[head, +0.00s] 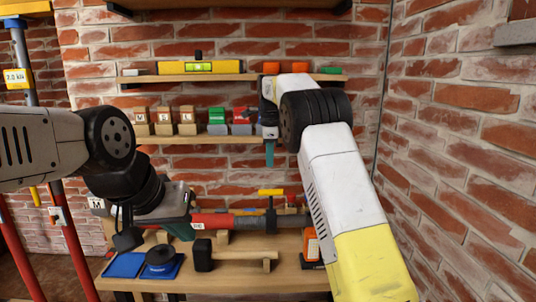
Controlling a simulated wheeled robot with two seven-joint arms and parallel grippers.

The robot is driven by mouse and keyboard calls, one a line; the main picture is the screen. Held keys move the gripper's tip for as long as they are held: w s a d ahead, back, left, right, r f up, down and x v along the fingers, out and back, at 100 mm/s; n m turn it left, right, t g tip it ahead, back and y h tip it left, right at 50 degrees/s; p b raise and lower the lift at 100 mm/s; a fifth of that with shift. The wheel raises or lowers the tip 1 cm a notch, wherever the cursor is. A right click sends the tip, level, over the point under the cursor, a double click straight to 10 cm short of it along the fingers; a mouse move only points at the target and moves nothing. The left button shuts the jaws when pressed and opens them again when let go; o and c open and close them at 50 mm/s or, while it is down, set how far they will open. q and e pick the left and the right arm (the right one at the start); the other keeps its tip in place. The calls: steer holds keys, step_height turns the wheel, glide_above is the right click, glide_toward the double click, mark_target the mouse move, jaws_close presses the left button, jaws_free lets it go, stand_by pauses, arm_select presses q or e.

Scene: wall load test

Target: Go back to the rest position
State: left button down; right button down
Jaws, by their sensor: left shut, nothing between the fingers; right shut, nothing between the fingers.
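My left gripper (180,230) comes in from the left on a grey and black arm. It hangs low over the left part of the wooden workbench, its teal fingertip pointing down, shut and empty. My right gripper (269,153) is at the end of a white and yellow arm that rises from the lower right. It points down in front of the lower wall shelf, with teal fingers shut and empty. The gap between each gripper and the things behind it is hard to judge.
The workbench (225,282) holds a mallet (204,254), a red and grey cylinder, blue pads (124,265) and an orange device (311,246). The lower shelf (200,140) bears small boxes; the upper one bears a yellow level (198,67). Red posts stand left. A brick wall (455,150) closes the right side.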

steer(key=s+d+r+n+t+y, duration=0.1)
steer(key=s+d+r+n, duration=0.35)
steer(key=s, duration=0.35)
steer(key=s+d+r+n+t+y, duration=0.1)
steer(key=s+d+r+n, duration=0.2)
steer(key=s+d+r, duration=0.3)
steer(key=s+f+n, duration=0.3)
steer(key=s, duration=0.6)
steer(key=s+f+n+t, duration=0.1)
steer(key=s+f+n, duration=0.2)
steer(key=s, duration=0.6)
steer(key=s+f+n+t, duration=0.1)
steer(key=s+f+n, duration=0.2)
steer(key=s, duration=0.6)
steer(key=shift+s+d+f+n, duration=0.2)
steer(key=shift+d+f+n, duration=0.25)
steer(key=shift+n, duration=0.6)
steer(key=shift+r, duration=0.1)
